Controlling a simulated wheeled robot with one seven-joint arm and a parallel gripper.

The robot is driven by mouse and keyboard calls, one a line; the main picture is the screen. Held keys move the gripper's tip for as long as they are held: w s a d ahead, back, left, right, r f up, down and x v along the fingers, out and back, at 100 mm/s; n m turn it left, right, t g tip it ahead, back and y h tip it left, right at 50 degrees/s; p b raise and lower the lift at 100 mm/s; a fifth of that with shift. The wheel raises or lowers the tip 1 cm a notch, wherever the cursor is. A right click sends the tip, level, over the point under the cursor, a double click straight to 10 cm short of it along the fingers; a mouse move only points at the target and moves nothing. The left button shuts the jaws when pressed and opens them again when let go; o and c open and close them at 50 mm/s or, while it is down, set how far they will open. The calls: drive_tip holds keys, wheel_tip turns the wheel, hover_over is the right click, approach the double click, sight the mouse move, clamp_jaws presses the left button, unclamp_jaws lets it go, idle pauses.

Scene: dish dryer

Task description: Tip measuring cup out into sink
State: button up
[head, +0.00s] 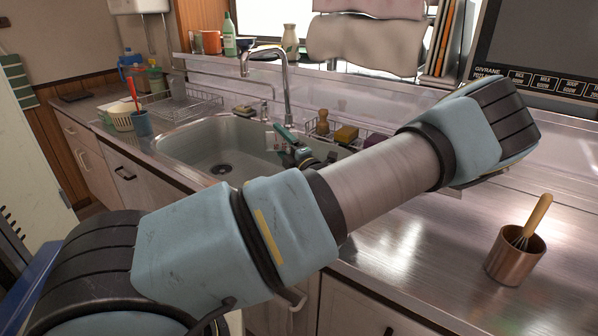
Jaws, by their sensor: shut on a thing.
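The sink (190,151) is a grey metal basin in the counter, with its drain (221,169) showing at the bottom. My gripper (284,140) is over the right part of the sink, small and partly hidden behind my own forearm. It is shut on what looks like the measuring cup (277,146), a small clear thing with red marks, held above the basin. The cup's tilt and its contents are too small to tell.
The tall faucet (287,85) rises behind the gripper. A wire rack with sponges (346,134) stands along the sink's right back edge. A copper pot with a whisk (516,254) stands on the right counter. A dish rack (185,105) and a blue cup (142,124) are left of the basin.

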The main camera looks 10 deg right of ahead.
drive_tip(key=shift+d+r+m+p, duration=0.1)
drive_tip(key=shift+r+m+p, duration=0.05)
drive_tip(key=shift+m+p, duration=0.25)
drive_tip(key=shift+d+r+m+t+p, duration=0.15)
drive_tip(key=shift+r+m+t+p, duration=0.1)
drive_tip(key=shift+r+m+p, duration=0.4)
drive_tip(key=shift+d+r+m+t+p, duration=0.15)
drive_tip(key=shift+r+m+t+p, duration=0.2)
drive_tip(key=shift+p, duration=0.5)
drive_tip(key=shift+d+r+m+t+h+p, duration=0.15)
drive_tip(key=shift+d+m+t+h+p, duration=0.2)
drive_tip(key=shift+m, duration=0.4)
drive_tip(key=shift+d+r+m+t+h+p, duration=0.15)
drive_tip(key=shift+m+h+p, duration=0.3)
drive_tip(key=shift+m, duration=0.35)
drive_tip(key=shift+d+r+m+t+h+p, duration=0.25)
drive_tip(key=shift+m+p, duration=0.2)
drive_tip(key=shift+m, duration=0.3)
idle(0.4)
drive_tip(key=shift+d+r+m+t+h+p, duration=0.2)
drive_tip(key=shift+r+m+h+p, duration=0.15)
drive_tip(key=shift+m+p, duration=0.25)
drive_tip(key=shift+d+r+m+t+h+p, duration=0.2)
drive_tip(key=shift+r+m+p, duration=0.25)
drive_tip(key=shift+m, duration=0.15)
drive_tip(key=shift+d+m+h, duration=0.2)
drive_tip(key=shift+m+h, duration=0.1)
drive_tip(key=shift+m, duration=0.6)
idle(1.0)
